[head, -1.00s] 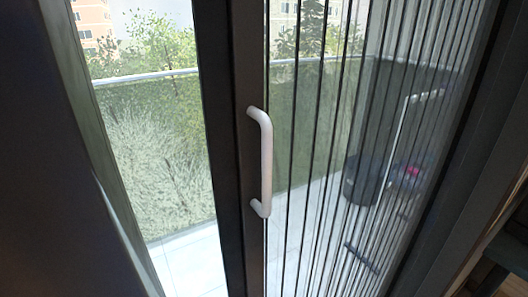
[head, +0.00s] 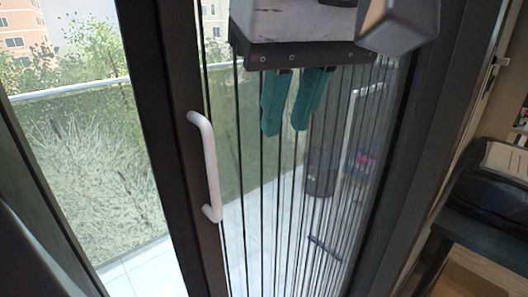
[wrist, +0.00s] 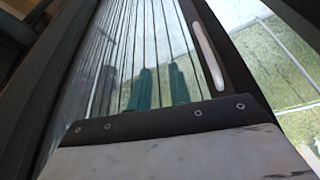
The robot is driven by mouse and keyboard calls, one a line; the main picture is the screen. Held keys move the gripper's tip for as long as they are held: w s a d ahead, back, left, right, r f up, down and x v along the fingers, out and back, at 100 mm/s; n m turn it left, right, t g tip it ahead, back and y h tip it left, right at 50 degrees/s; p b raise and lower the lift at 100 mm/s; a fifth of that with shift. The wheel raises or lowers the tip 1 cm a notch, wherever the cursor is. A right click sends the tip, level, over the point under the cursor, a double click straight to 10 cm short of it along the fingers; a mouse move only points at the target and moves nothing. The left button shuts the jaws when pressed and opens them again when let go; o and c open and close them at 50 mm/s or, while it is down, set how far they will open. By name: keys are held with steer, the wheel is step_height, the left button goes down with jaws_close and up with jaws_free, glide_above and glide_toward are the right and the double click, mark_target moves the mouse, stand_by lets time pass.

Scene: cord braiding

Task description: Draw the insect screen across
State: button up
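The insect screen (head: 262,200) is a see-through pleated sheet with dark upright lines, and it spans the right part of the doorway. Its dark leading bar (head: 172,130) carries a white D-shaped handle (head: 211,168). My gripper (head: 286,132) has two teal fingers, apart with a gap between them and nothing held. In the head view it hangs in front of the screen, right of the handle and near its upper end. In the wrist view the fingers (wrist: 160,72) point toward the screen (wrist: 112,50), with the handle (wrist: 208,55) to their right, not touched.
Left of the bar the doorway is open to a balcony with a pale rail (head: 75,88) and bushes. Dark door frame (head: 425,120) bounds the right side. A dark cabinet or bench (head: 490,210) with objects stands at the far right.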

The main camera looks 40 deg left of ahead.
steer(key=r+n, duration=0.1)
glide_above(209, 158)
steer(key=d, duration=0.2)
steer(key=shift+s+a+r+y, duration=0.1)
steer(key=shift+s+r+y, duration=0.05)
steer(key=shift+y, duration=0.15)
steer(key=x, duration=0.7)
steer(key=shift+s, duration=0.2)
steer(key=shift+w+a+f, duration=0.1)
steer(key=shift+a+f, duration=0.05)
steer(key=shift+f, duration=0.45)
jaws_close()
